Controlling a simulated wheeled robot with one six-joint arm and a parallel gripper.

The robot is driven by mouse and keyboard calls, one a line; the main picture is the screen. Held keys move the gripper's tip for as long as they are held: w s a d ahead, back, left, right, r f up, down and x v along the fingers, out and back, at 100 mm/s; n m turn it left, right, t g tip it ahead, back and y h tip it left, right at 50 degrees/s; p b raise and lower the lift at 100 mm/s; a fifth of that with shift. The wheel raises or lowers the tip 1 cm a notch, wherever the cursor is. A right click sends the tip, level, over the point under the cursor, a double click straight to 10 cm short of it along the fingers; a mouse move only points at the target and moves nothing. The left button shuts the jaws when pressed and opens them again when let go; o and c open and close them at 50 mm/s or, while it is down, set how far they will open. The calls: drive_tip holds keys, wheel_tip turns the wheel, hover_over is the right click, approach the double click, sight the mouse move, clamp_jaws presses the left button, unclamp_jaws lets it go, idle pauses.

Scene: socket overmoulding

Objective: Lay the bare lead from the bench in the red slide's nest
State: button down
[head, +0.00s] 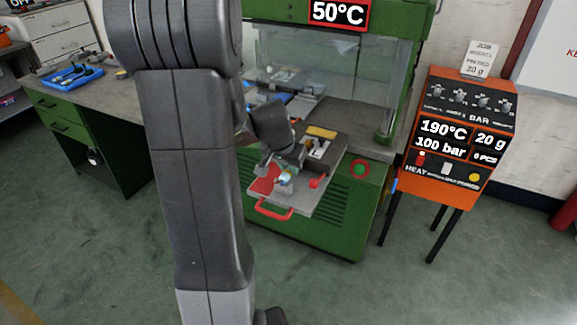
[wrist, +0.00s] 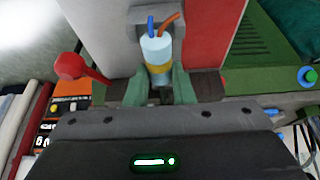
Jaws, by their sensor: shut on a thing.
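My gripper (wrist: 158,84) is shut on the bare lead (wrist: 156,50), a pale blue cylinder with a yellow band. A blue and a brown wire stick out of its far end. In the head view the lead (head: 285,178) is a small pale blue spot at my gripper (head: 283,172), over the pulled-out slide. The slide (head: 265,181) has a red patch and a red front handle; its red part (wrist: 211,35) also shows behind the lead in the wrist view. A grey block (wrist: 168,14) lies beyond the wires. I cannot tell whether the lead touches anything below.
A red ball lever (wrist: 70,66) stands left of the gripper in the wrist view. The green machine (head: 320,205) has a clear guard above the slide. An orange control box (head: 456,140) stands at right. A bench with a blue tray (head: 73,76) is at left.

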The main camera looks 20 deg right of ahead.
idle(0.4)
drive_tip(key=c, duration=1.2)
unclamp_jaws()
drive_tip(key=shift+o, duration=0.2)
drive_tip(key=shift+r, duration=0.1)
drive_tip(key=v, duration=1.3)
drive_tip(key=shift+r+p, duration=0.3)
drive_tip(key=shift+p, duration=0.15)
drive_tip(key=shift+a+f, duration=0.1)
drive_tip(key=b+x, duration=0.1)
drive_tip(key=x, duration=1.2)
drive_tip(key=shift+s, duration=0.1)
drive_tip(key=shift+f, duration=0.2)
drive_tip(key=shift+r+p, duration=0.95)
drive_tip(key=shift+p, duration=0.25)
